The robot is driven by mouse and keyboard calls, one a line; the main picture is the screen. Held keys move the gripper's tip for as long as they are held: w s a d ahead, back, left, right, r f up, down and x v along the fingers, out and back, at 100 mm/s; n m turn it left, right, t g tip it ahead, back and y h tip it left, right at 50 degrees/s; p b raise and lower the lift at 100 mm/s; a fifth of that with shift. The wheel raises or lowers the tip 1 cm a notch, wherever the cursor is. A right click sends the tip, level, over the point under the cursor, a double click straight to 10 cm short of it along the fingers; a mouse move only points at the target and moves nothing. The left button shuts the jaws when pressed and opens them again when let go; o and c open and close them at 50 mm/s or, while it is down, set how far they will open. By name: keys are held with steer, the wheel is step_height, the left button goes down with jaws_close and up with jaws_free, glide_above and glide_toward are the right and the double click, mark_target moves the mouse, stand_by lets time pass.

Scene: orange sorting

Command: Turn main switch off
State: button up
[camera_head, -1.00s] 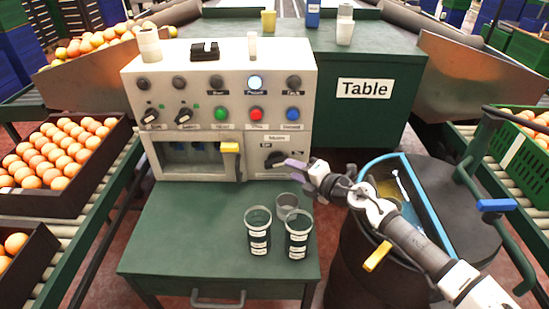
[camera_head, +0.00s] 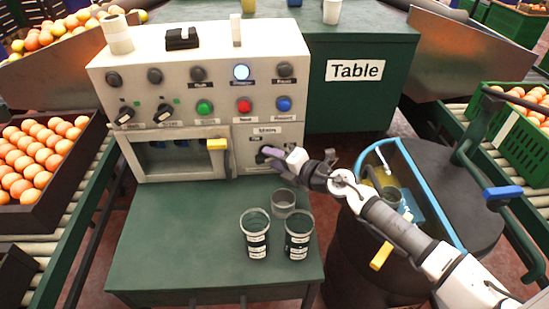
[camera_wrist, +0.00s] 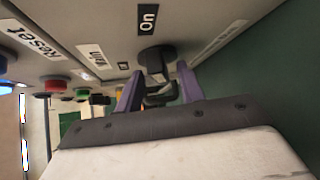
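The main switch is a black rotary knob (camera_head: 264,155) low on the right of the white control panel (camera_head: 130,80), under a "Main" label. In the wrist view the knob (camera_wrist: 157,60) stands out from the panel beside an "On" label (camera_wrist: 148,18). My gripper (camera_head: 282,157) is at the knob in the head view and partly covers it. In the wrist view my gripper (camera_wrist: 160,92) has its two purple fingers apart, with the knob between or just beyond them. I cannot tell whether they touch it, nor which way it points.
Above the knob are lit and coloured buttons, including a red one (camera_head: 243,105) and a blue one (camera_head: 283,104). Three cups, one of them marked (camera_head: 255,235), stand on the green table (camera_head: 160,240) below my gripper. A dark barrel (camera_head: 360,240) stands right of the table.

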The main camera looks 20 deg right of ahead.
jaws_close()
steer(key=shift+r+p, duration=0.25)
steer(key=shift+p, duration=0.35)
steer(key=shift+w+a+r+n+g+h+p, duration=0.2)
steer(key=shift+n+g+h+p, duration=0.75)
steer(key=shift+h+p, duration=0.85)
steer(key=shift+w+a+r+n+g+h+p, duration=0.1)
steer(key=shift+a+n+g+h+p, duration=0.45)
steer(key=shift+n+h+p, duration=1.2)
steer(key=shift+w+a+r+n+g+h+p, duration=0.15)
steer(key=shift+n+g+h+p, duration=0.35)
steer(key=shift+g+h+p, duration=1.25)
steer(key=shift+s+d+t+y+p, duration=0.1)
steer(key=shift+t+y+p, duration=0.4)
steer(key=shift+t+p, duration=0.2)
